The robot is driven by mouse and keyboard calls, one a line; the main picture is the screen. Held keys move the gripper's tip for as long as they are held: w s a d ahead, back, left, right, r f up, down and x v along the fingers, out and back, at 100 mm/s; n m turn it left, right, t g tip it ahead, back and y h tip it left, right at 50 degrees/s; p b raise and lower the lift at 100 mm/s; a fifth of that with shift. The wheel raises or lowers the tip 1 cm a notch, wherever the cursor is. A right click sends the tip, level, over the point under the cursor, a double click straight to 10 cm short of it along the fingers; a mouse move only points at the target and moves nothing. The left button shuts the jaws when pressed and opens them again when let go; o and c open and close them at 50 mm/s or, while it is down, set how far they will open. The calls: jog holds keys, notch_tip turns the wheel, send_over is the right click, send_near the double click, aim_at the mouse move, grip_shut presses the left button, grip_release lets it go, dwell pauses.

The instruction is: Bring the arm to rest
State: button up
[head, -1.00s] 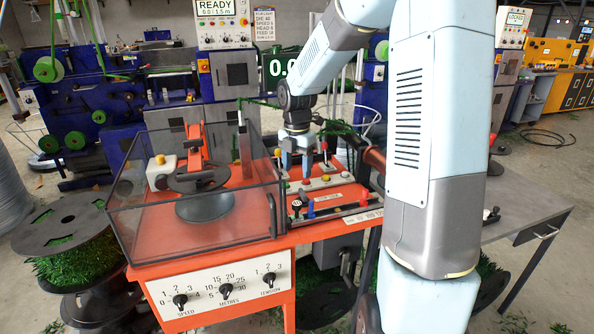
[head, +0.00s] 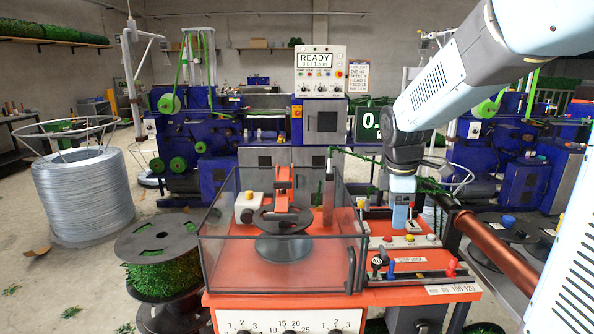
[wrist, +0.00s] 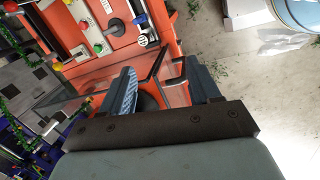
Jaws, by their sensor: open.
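My arm comes in from the upper right in the head view, its elbow raised and its forearm reaching down. My gripper (head: 400,215) hangs fingers down over the right part of the orange machine (head: 440,292), close to its button panel (head: 405,241). In the wrist view, the two grey fingers (wrist: 163,78) stand apart with nothing held between them. Orange bodywork and part of the guard show beyond them. Whether the fingertips clear the panel is hard to tell in the head view.
A clear-walled guard (head: 230,270) with a dark reel (head: 283,219) inside stands left of my gripper. A copper-coloured bar (head: 490,243) slants at the right. A green-filled spool (head: 160,275) and a wire coil (head: 83,195) stand on the floor at left.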

jog(key=s+r+m+t, duration=0.2)
jog(key=s+r+m, duration=0.1)
jog(key=s+m, duration=0.5)
jog(key=s+r+m+t+y, duration=0.1)
jog(key=s+r+m, duration=0.2)
jog(key=s+m, duration=0.4)
jog(key=shift+s+d+r+m+t, duration=0.2)
jog(key=shift+s+m+t, duration=0.2)
jog(key=shift+s, duration=1.4)
